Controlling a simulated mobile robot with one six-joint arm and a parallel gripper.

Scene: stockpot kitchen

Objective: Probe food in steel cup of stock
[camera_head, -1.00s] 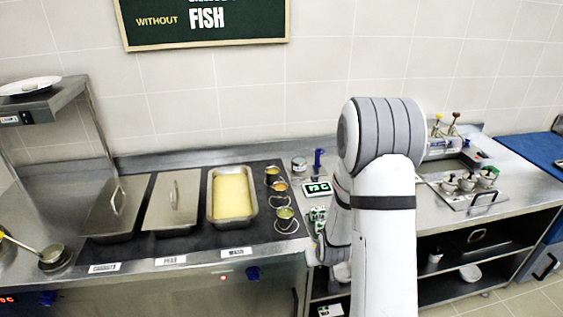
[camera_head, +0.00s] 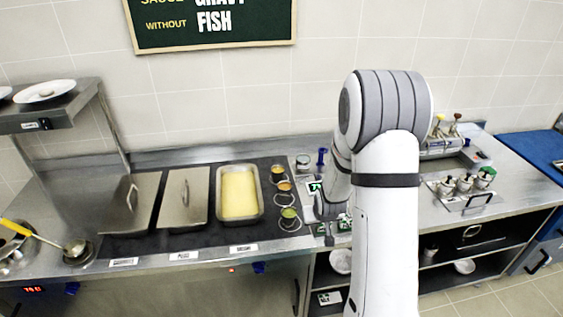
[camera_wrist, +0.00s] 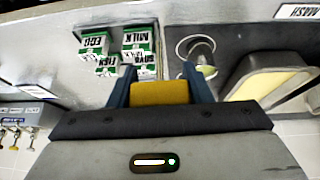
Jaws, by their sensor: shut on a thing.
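My gripper (camera_wrist: 156,76) is shut on a yellow block-like thing (camera_wrist: 160,93) between its two blue fingers in the wrist view; I cannot tell what it is. A steel cup (camera_wrist: 203,55) in a wire ring stands beyond the fingers, apart from them. In the head view, three small cups sit in rings right of the pan of yellow food: a back one (camera_head: 278,171), a middle one with orange contents (camera_head: 284,186) and a front one with green contents (camera_head: 289,213). I cannot tell which cup holds stock.
Green-and-white label blocks (camera_wrist: 117,50) stand near the gripper. A pan of yellow food (camera_head: 239,193) and two lidded pans (camera_head: 183,197) lie to the left. A blue upright thing (camera_head: 321,157) stands behind the display. A ladle (camera_head: 75,248) lies far left; small pots (camera_head: 465,183) stand right.

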